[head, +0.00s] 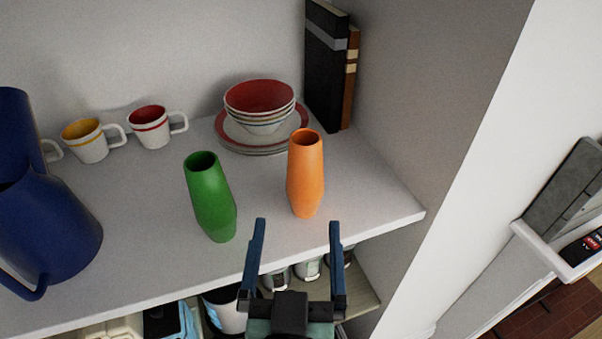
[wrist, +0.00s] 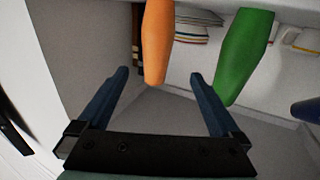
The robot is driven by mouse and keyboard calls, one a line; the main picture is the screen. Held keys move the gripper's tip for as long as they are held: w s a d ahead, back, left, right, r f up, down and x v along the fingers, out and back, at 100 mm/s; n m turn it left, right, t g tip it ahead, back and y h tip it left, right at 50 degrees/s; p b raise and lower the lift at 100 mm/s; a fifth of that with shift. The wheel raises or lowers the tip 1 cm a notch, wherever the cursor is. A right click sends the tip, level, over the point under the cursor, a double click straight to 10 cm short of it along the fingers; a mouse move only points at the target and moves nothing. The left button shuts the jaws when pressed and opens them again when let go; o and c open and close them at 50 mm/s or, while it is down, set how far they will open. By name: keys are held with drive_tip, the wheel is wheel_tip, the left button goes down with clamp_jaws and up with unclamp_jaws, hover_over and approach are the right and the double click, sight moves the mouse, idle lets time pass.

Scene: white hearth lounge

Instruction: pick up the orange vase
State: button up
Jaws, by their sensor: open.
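The orange vase (head: 305,175) stands upright on the white shelf (head: 130,250), near its front edge and toward its right end. My gripper (head: 295,225) is open and empty, in front of the shelf edge and just short of the orange vase. In the wrist view the vase lies beyond the two fingertips (wrist: 158,78), roughly in line with the gap between them. Nothing touches the vase.
A green vase (head: 210,198) stands close to the left of the orange one. Stacked bowls (head: 260,100) on plates (head: 228,137) are behind, with books (head: 327,70) against the right wall. Mugs (head: 150,126) and a blue pitcher (head: 45,230) are left. A lower shelf (head: 358,290) holds several items.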

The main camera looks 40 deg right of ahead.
sight(304, 182)
drive_tip(key=b+x, duration=0.3)
drive_tip(key=shift+w+d+f, duration=0.1)
drive_tip(key=shift+w+f, duration=0.05)
drive_tip(key=shift+f, duration=0.05)
drive_tip(key=shift+w+d+r+b, duration=0.15)
drive_tip(key=shift+w+d+b, duration=0.3)
drive_tip(key=shift+w+b, duration=0.1)
drive_tip(key=shift+w+d+r+p, duration=0.2)
drive_tip(key=shift+w+d+p, duration=0.2)
drive_tip(key=shift+p, duration=0.25)
drive_tip(key=shift+w+d, duration=0.3)
drive_tip(key=shift+w, duration=0.25)
drive_tip(key=p+x, duration=0.1)
drive_tip(key=x, duration=0.1)
drive_tip(key=p+x, duration=0.2)
drive_tip(key=shift+d, duration=0.5)
drive_tip(key=shift+w+d+f, duration=0.1)
drive_tip(key=shift+w+d, duration=0.05)
drive_tip(key=shift+w, duration=0.15)
clamp_jaws()
